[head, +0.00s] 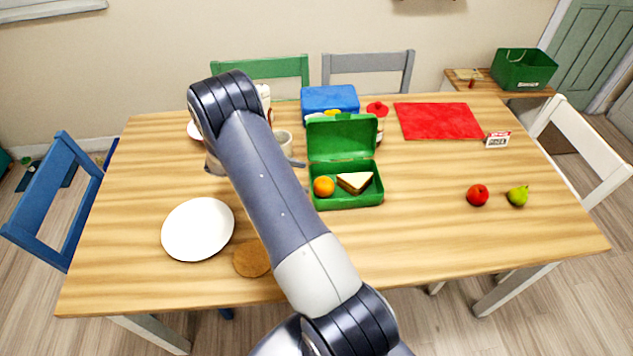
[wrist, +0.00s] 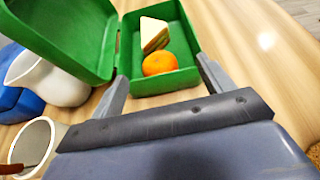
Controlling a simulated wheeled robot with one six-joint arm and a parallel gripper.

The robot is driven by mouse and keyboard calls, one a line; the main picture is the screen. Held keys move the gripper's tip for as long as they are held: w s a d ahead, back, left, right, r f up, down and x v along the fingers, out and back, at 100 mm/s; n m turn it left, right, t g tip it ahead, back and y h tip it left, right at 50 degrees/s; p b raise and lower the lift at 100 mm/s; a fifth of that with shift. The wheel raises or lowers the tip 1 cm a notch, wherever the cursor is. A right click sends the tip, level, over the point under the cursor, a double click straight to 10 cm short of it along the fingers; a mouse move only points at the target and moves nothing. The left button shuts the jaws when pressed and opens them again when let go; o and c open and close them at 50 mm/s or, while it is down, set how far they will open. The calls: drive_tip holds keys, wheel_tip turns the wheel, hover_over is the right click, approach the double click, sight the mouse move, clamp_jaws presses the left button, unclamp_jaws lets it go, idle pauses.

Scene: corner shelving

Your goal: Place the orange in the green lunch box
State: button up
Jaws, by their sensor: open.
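The green lunch box (head: 347,200) stands on the table with its lid (head: 341,128) raised. The orange (head: 323,186) lies inside the box at the left, beside a sandwich wedge (head: 355,182). In the wrist view the orange (wrist: 160,63) sits in the green lunch box (wrist: 180,82) near its wall closest to my gripper, with the sandwich (wrist: 154,35) behind it. My gripper (wrist: 163,75) is open, its fingers apart and empty at the near side of the box. In the head view my arm hides most of the gripper.
A white plate (head: 198,230) and a round brown item (head: 252,259) lie at the front left. A mug (head: 284,139), blue box (head: 330,99), red mat (head: 438,121), red apple (head: 477,195) and pear (head: 517,196) are also on the table.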

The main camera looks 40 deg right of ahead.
drive_tip(key=shift+v, duration=1.75)
drive_tip(key=shift+c, duration=0.5)
